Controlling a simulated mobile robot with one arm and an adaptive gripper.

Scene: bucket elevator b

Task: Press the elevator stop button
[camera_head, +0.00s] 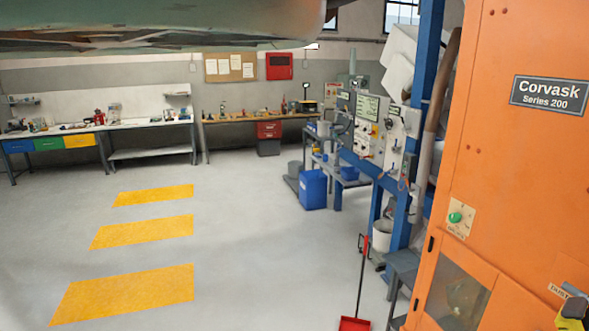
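No button that I can read as the elevator stop is clear in view. A round green button (455,217) sits on a small pale plate on the orange machine (480,120) at the right, marked Corvask Series 200. The plate's lettering is too small to read. Control panels (372,128) with small knobs, gauges and displays are mounted on a blue frame at middle right; their buttons are too small to tell apart. My gripper is not in view.
A red dustpan (354,324) with a long handle stands in front of the blue frame (428,50). A blue bin (313,189) and a white bucket (382,236) are nearby. Grey floor with yellow patches (125,292) is open at left. A large pale green body hangs overhead.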

